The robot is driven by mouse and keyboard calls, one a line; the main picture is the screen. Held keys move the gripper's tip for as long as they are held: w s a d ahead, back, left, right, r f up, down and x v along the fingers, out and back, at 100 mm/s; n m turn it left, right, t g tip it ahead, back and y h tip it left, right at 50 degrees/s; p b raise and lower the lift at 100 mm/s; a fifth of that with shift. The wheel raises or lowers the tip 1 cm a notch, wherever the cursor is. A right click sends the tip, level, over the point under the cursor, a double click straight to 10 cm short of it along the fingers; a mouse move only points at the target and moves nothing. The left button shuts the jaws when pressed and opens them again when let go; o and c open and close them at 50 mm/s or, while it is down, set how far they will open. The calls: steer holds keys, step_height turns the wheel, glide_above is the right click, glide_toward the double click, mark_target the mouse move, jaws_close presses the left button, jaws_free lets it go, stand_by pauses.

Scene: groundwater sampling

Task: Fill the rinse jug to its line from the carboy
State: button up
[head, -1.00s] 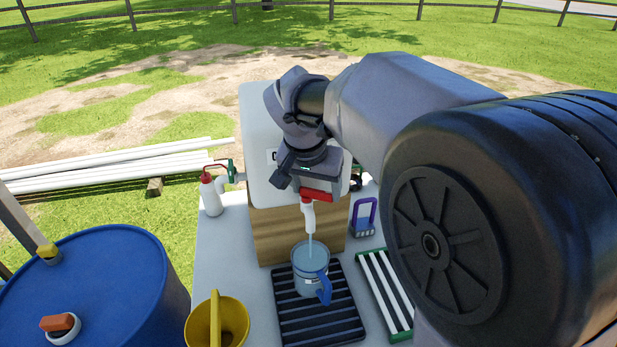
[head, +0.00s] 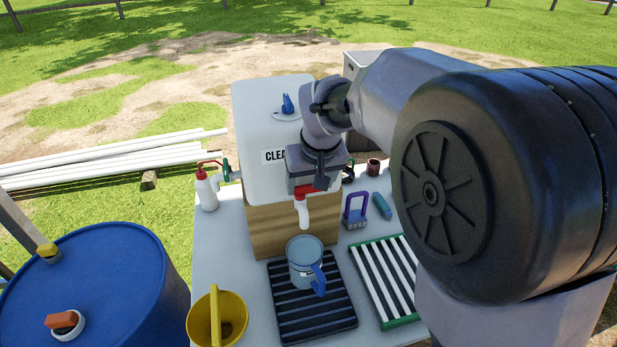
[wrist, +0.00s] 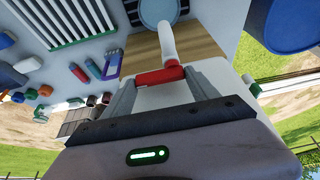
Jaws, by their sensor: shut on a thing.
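The white carboy (head: 255,130) stands on a wooden block, its label partly hidden by my arm. Its white spout (head: 302,213) hangs over the rinse jug, with a red tap lever (wrist: 160,76) on top. The jug (head: 304,264) is see-through bluish with a blue handle, upright on the black slatted tray (head: 312,325). No stream shows between spout and jug. I cannot make out its fill line or exact level. My gripper (head: 306,187) is shut on the red lever; in the wrist view its fingers flank the lever and the jug (wrist: 158,11) is partly cut off.
A yellow pail (head: 232,318) and blue drum (head: 95,290) stand left. A wash bottle (head: 207,192) is left of the carboy. A green-edged striped rack (head: 383,280), a purple-handled holder (head: 355,212) and small items lie right of the jug.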

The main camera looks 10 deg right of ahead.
stand_by(0.4)
steer(key=o, duration=1.1)
steer(key=p+v, duration=0.5)
steer(key=v, duration=1.2)
steer(key=shift+s+r+p, duration=0.15)
steer(key=shift+p, duration=0.2)
steer(key=s+a+f+m+b, duration=0.1)
steer(key=s+f+b, duration=0.1)
steer(key=s+f, duration=0.3)
steer(key=s+a+f+m+t+y+b, duration=0.1)
steer(key=s+a+f+m+b, duration=0.1)
steer(key=s, duration=0.6)
steer(key=s+a+f+m+y+b, duration=0.1)
steer(key=s+f+b, duration=0.3)
steer(key=s+f, duration=0.3)
steer(key=shift+s+a+f, duration=0.15)
steer(key=shift+f, duration=0.2)
